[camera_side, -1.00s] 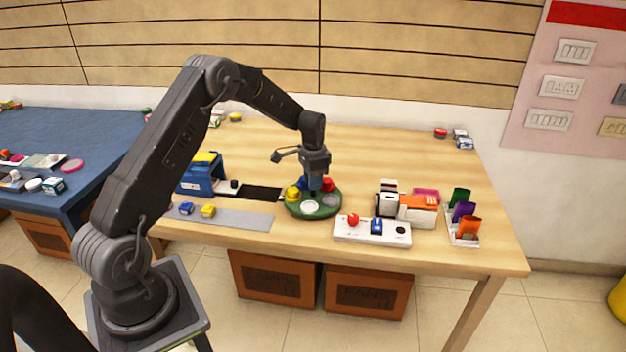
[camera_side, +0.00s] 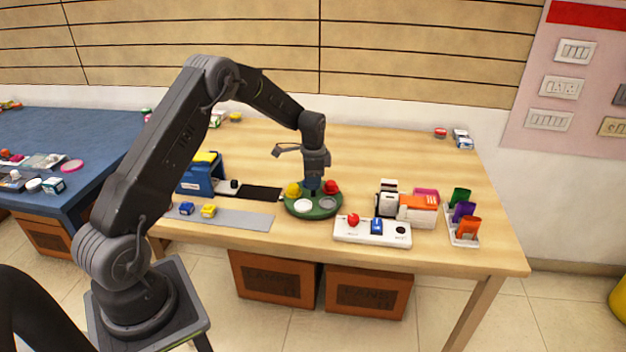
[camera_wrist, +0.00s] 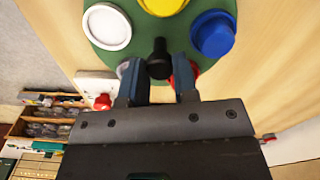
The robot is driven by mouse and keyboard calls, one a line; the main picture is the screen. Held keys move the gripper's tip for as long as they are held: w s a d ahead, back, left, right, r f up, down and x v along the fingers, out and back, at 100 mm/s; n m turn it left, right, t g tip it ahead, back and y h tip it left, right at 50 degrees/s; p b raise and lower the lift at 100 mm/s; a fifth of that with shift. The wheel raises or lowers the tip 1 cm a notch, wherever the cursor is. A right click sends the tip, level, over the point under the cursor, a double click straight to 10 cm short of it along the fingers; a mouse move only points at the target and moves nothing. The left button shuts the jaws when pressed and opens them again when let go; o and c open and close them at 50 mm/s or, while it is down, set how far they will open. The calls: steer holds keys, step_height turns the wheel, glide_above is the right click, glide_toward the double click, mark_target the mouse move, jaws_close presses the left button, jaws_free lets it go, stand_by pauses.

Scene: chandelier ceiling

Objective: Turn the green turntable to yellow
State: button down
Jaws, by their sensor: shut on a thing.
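The green turntable (camera_side: 316,214) is a round disc on the wooden table. It carries a yellow piece (camera_side: 293,190) at left, a red piece (camera_side: 332,187) at right, a white disc (camera_side: 303,205) at front left and a grey disc (camera_side: 328,203) at front right. A blue piece (camera_wrist: 213,34) shows in the wrist view but is hidden behind my gripper in the side view. My gripper (camera_side: 313,190) points down at the turntable's middle, shut on its black centre knob (camera_wrist: 160,58). In the wrist view the fingers partly cover the red piece and grey disc.
A white panel (camera_side: 345,236) with a red knob and blue switch sits close to the turntable's right. Card holders (camera_side: 418,216) stand beyond it. A grey strip (camera_side: 240,217) with small blocks and a blue box (camera_side: 197,180) are at left. The table behind is mostly clear.

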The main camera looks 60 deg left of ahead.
steer(key=shift+r, duration=0.1)
steer(key=c, duration=0.9)
jaws_free()
step_height(320, 180, up, 14)
steer(key=shift+f, duration=0.1)
steer(key=s+d+r+n+t, duration=0.3)
steer(key=s+d+r, duration=0.9)
steer(key=d, duration=0.2)
steer(key=s+d+n+t, duration=0.1)
steer(key=s+d, duration=0.2)
steer(key=s, duration=0.2)
steer(key=s+d+f+n, duration=0.1)
steer(key=s+d, duration=0.1)
steer(key=s, duration=0.4)
steer(key=s+d+f+n+t, duration=0.1)
steer(key=s+d, duration=0.2)
steer(key=s, duration=0.3)
steer(key=shift+d+f+t, duration=0.1)
steer(key=shift+d+t, duration=0.2)
